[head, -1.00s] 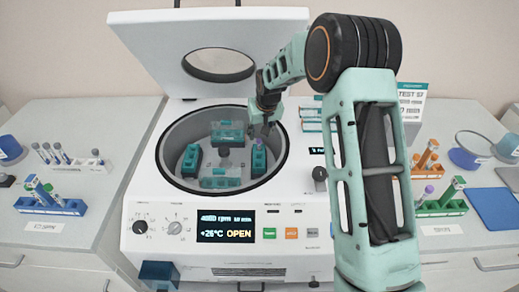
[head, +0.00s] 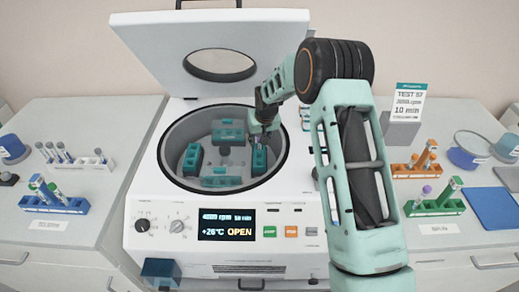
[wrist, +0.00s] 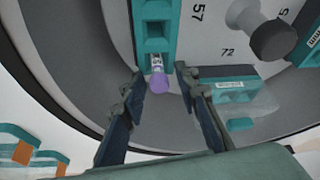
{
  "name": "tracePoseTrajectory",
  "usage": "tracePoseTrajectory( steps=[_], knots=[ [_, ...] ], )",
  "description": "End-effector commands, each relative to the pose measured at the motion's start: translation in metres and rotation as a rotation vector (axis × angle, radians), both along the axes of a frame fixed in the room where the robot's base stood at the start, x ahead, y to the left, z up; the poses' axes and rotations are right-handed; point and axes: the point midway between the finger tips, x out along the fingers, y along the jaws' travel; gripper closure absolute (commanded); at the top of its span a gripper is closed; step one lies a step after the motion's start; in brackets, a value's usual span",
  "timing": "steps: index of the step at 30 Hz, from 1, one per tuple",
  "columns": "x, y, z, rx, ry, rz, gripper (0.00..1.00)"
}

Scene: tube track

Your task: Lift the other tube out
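The centrifuge (head: 150,215) is open, its lid raised. In its bowl, a teal rotor bucket (head: 259,158) on the right side also shows in the wrist view (wrist: 155,32). A purple-capped tube (wrist: 158,82) with a white label sits in the end slot of that bucket. My gripper (head: 262,138) is over this bucket; in the wrist view its open fingers (wrist: 158,75) stand on either side of the purple cap, with a gap on both sides. In the head view the cap is hidden by my gripper.
Other teal buckets (head: 192,160) sit around the rotor hub (wrist: 275,38). The bowl wall is close to my fingers. A blue rack (head: 75,206) with tubes and a white rack stand at left; orange (head: 400,170) and green (head: 420,208) racks stand at right. The display reads OPEN.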

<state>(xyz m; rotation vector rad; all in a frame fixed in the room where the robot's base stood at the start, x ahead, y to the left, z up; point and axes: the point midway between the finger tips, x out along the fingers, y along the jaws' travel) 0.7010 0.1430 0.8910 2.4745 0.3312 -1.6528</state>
Motion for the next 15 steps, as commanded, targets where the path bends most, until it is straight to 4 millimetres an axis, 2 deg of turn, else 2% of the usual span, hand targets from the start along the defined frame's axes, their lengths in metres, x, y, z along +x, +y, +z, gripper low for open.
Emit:
tracePoseTrajectory(
  steps=[1,6,15],
  knots=[
    [-0.0001,0.0,0.0001,0.0,0.0,0.0,0.79],
    [-0.0002,0.0,0.0001,0.0,0.0,0.0,0.98],
    [0.0002,0.0,0.0021,0.0,-0.001,0.0,0.99]
  ],
)
